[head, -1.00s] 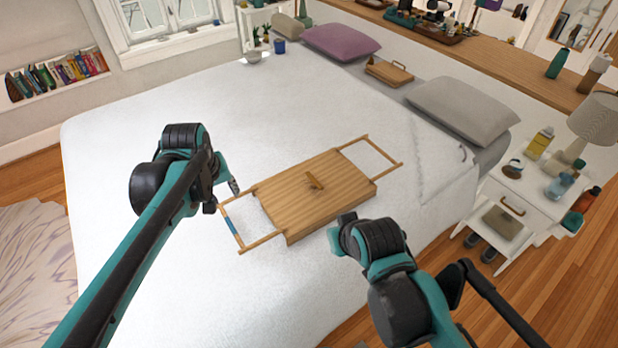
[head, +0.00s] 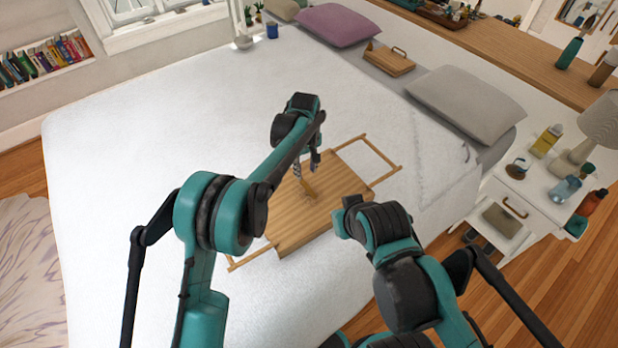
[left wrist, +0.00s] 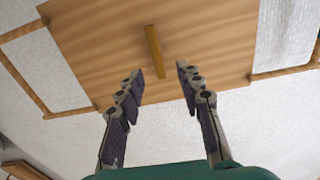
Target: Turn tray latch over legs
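The wooden tray (head: 345,190) lies flat on the bed, with wooden leg frames sticking out at both ends; the right-hand leg frame (head: 385,152) shows clearly. The tray latch (head: 309,190), a small wooden bar, sits near the middle of the upper face. In the left wrist view the latch (left wrist: 154,52) stands almost upright in the picture, just beyond my fingertips. My left gripper (head: 306,166) is over the tray, open and empty; in the wrist view its fingers (left wrist: 160,75) are apart. My right gripper is mostly hidden behind its wrist (head: 350,215), near the tray's front edge; its fingers do not show.
The white bed (head: 120,170) around the tray is clear. A wooden case (head: 388,61), a purple pillow (head: 338,25) and a grey pillow (head: 468,104) lie at its head. A white nightstand (head: 520,195) with bottles stands right.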

